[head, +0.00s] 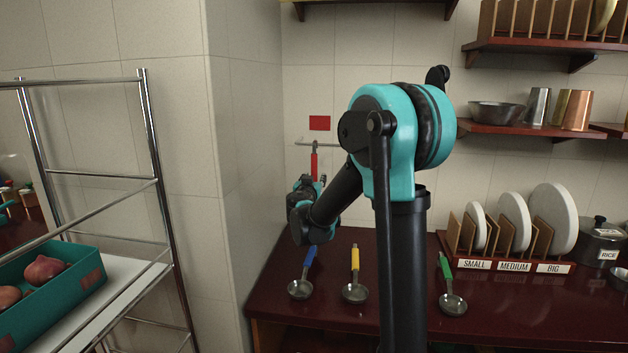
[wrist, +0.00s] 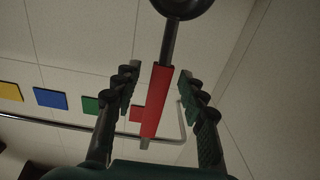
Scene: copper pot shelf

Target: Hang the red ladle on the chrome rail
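The red ladle has a red handle (head: 314,165) and stands upright against the chrome rail (head: 301,142). Its grey top end overlaps the rail; the exact contact is too small to tell. In the wrist view the red handle (wrist: 157,100) lies between my fingers, with the dark bowl (wrist: 187,6) at the top edge. The rail (wrist: 62,126) passes behind the handle, and its bent end shows at the right. My gripper (wrist: 158,88) is open around the handle, with gaps on both sides. In the head view my gripper (head: 306,187) hides the ladle's lower part.
Blue (head: 309,260), yellow (head: 355,260) and green (head: 445,268) ladles lie on the dark red counter (head: 400,330). A plate rack (head: 512,266) stands at the right. A wall corner (head: 245,180) is close left of my gripper. A red square (head: 319,122) marks the wall above the rail.

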